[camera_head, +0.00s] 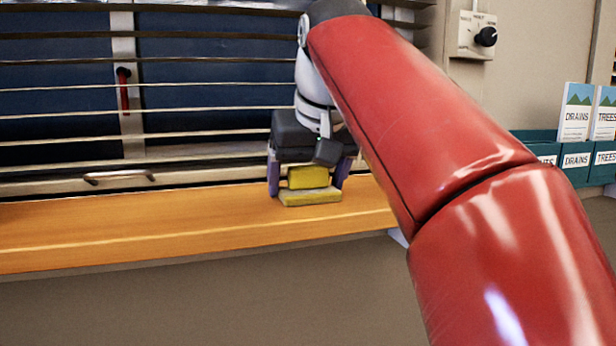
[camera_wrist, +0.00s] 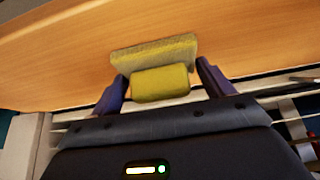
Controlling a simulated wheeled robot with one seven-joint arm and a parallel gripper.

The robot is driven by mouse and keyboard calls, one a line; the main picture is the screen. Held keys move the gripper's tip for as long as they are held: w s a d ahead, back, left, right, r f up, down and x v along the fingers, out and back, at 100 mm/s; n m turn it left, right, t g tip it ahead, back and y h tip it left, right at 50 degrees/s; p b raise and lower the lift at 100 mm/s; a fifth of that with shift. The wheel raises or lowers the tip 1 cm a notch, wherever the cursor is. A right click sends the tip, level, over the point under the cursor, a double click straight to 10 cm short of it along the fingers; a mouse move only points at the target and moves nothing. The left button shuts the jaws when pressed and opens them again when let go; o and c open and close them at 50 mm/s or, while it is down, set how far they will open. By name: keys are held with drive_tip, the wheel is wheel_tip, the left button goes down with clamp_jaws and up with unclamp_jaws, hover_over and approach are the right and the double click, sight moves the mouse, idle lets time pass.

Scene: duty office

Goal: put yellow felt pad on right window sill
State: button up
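The yellow felt pad (camera_head: 310,197) is a flat yellow slab with a narrower yellow block on top. In the head view it appears to rest flat on the wooden window sill (camera_head: 120,225), near the sill's right part. My gripper (camera_head: 307,188) points down over the pad, its purple fingers on either side. In the wrist view the pad (camera_wrist: 160,82) lies between the fingers of my gripper (camera_wrist: 161,72), with gaps beside the narrow block. The fingers look open around it; the wide slab reaches just past the fingertips. The sill (camera_wrist: 60,60) also shows there.
Window blinds (camera_head: 210,75) and a metal handle (camera_head: 118,176) stand close behind the sill. A wall dial (camera_head: 485,37) is at upper right, with teal leaflet holders (camera_head: 577,176) below. The sill left of the pad is clear.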

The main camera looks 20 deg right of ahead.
drive_tip(key=o, duration=0.3)
drive_tip(key=shift+o, duration=0.2)
drive_tip(key=shift+b, duration=0.35)
